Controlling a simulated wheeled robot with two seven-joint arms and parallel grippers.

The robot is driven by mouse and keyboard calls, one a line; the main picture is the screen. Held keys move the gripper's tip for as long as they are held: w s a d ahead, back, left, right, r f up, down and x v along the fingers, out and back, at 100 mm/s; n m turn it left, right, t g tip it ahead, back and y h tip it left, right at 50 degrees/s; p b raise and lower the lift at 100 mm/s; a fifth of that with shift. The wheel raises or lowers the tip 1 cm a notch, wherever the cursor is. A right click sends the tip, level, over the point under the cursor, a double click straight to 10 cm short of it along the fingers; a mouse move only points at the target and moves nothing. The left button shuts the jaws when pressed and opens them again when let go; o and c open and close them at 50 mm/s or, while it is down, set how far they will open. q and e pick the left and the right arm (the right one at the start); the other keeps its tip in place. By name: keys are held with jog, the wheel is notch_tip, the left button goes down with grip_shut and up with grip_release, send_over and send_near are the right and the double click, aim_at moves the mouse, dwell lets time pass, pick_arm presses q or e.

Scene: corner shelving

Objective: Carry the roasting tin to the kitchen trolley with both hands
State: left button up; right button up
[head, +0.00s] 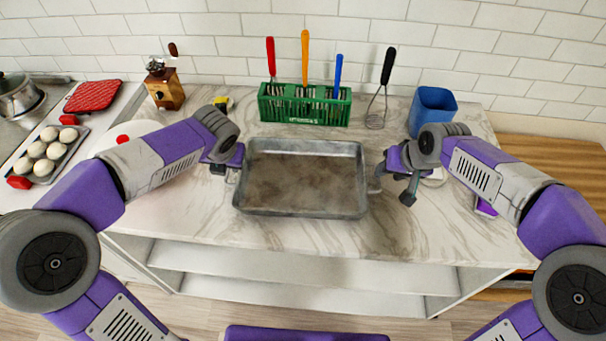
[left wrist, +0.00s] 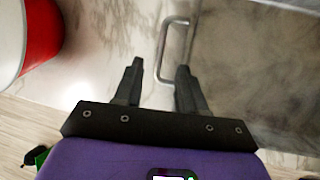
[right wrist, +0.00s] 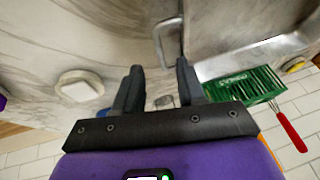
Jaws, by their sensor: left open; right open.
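The roasting tin (head: 302,180), a grey rectangular metal pan with a loop handle at each short end, lies on the marble counter. My left gripper (head: 226,172) is open beside its left end. In the left wrist view the left handle (left wrist: 175,50) shows ahead of the open fingers (left wrist: 157,75), apart from them. My right gripper (head: 394,182) is open just off the right end. In the right wrist view the right handle (right wrist: 160,42) lies ahead of the open fingers (right wrist: 158,75). I cannot identify the kitchen trolley in these views.
Behind the tin stand a green crate (head: 304,104) with utensils, a whisk (head: 377,110) and a blue container (head: 431,110). A wooden grinder (head: 164,85) is at the back left. A tray of pale round items (head: 47,154) lies far left. The counter's front strip (head: 300,236) is clear.

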aim_at(228, 171)
pick_arm(q)
jog(key=shift+x, duration=3.85)
pick_arm(e)
jog(key=shift+x, duration=3.8)
pick_arm(q)
grip_shut()
pick_arm(e)
grip_shut()
